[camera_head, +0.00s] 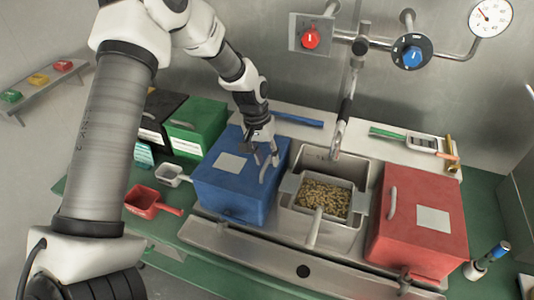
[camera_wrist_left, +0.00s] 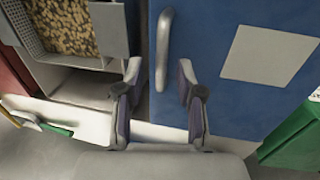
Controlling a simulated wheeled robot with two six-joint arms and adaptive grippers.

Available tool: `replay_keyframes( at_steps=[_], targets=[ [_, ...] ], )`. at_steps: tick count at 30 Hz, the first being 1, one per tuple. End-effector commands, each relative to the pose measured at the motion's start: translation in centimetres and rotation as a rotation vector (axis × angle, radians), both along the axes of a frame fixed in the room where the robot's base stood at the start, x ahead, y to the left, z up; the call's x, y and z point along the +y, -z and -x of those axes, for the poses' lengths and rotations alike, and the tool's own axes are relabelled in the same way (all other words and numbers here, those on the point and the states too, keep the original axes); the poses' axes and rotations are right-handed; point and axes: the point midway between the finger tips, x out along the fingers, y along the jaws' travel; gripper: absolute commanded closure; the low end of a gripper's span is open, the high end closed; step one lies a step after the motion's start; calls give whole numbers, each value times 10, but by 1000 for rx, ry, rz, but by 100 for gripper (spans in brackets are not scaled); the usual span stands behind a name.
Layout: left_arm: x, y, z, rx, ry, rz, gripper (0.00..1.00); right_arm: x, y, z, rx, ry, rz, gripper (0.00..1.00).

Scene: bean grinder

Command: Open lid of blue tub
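The blue tub (camera_head: 222,195) stands left of the metal sink, with its blue lid down. A pale patch and a light grey handle (camera_head: 264,168) are on the lid. My left gripper (camera_head: 264,150) is over the lid's back right part, close to the handle. In the left wrist view my left gripper (camera_wrist_left: 158,85) is open. The near end of the handle (camera_wrist_left: 163,45) shows between its fingertips, with a gap on each side. I cannot tell how far above the lid the fingertips are. My right gripper is not in view.
A metal sink with a bin of brown beans (camera_head: 324,197) stands right of the blue tub. A red tub (camera_head: 415,225) is beyond it. A green tub (camera_head: 196,125), a small white scoop (camera_head: 172,174) and a red scoop (camera_head: 150,200) are at the left.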

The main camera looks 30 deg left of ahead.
Motion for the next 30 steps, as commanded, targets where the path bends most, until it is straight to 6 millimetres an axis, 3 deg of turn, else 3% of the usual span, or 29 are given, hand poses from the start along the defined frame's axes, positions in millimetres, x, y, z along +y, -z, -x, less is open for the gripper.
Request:
replay_keyframes(
  at_steps=[5,8,9,20,23,24,30],
  targets=[
    [0,0,0,0,0,1,63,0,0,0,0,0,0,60],
    [0,0,0,0,0,1,95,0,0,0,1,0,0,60],
    [0,0,0,0,0,1,100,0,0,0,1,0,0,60],
    [0,-1,0,-3,-3,11,100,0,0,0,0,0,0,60],
    [0,-1,0,-1,-2,11,69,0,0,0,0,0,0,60],
    [0,-1,0,-1,-2,11,63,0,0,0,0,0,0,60],
    [0,-1,0,-2,-1,11,63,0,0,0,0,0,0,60]
  ],
)
